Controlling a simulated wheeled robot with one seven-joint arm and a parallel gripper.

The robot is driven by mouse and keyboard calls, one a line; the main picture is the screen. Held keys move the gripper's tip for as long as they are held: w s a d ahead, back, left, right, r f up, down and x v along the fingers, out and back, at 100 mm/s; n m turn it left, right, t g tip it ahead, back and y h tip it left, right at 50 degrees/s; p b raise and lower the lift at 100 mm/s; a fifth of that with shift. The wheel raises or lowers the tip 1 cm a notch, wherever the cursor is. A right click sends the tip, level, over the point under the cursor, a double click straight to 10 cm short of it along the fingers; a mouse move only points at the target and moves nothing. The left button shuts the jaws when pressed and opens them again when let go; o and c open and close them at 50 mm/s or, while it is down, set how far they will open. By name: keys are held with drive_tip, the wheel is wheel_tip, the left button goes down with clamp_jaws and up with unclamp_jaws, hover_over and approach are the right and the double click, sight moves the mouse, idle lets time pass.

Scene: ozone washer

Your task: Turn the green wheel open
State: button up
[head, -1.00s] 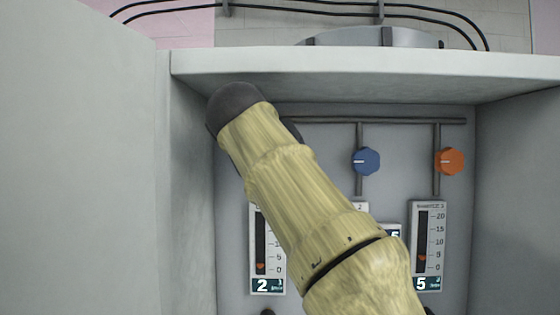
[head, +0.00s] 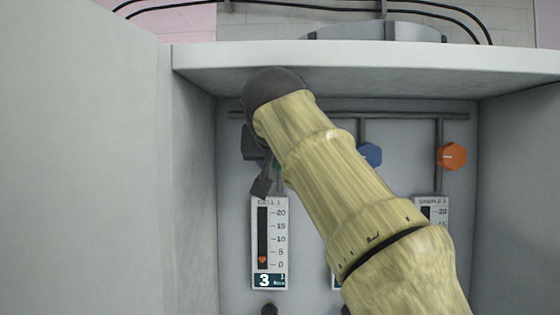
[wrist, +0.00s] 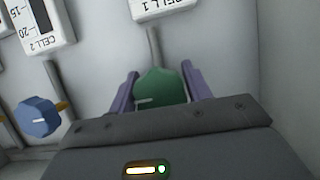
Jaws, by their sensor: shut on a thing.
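The green wheel (wrist: 160,86) shows in the wrist view between the two fingers of my gripper (wrist: 158,80), with a short white mark on its face. My gripper is shut on it, one finger on either side. In the head view my gripper (head: 258,166) is at the upper left of the cabinet. There, only a sliver of the green wheel (head: 276,164) shows, the rest hidden by my gripper and arm. The CELL 1 gauge (head: 270,240) below it has a low orange pointer and reads 3.
A blue wheel (head: 370,154) and an orange wheel (head: 452,156) sit to the right, on pipes. The blue wheel also shows in the wrist view (wrist: 37,116). The cabinet's top edge (head: 370,57) is close above my arm, and its left wall (head: 195,170) is near my gripper.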

drive_tip(key=shift+f, duration=0.25)
drive_tip(key=o, duration=0.9)
drive_tip(key=shift+r, duration=0.1)
drive_tip(key=shift+o, duration=0.2)
drive_tip(key=shift+r, duration=0.1)
drive_tip(key=v, duration=1.7)
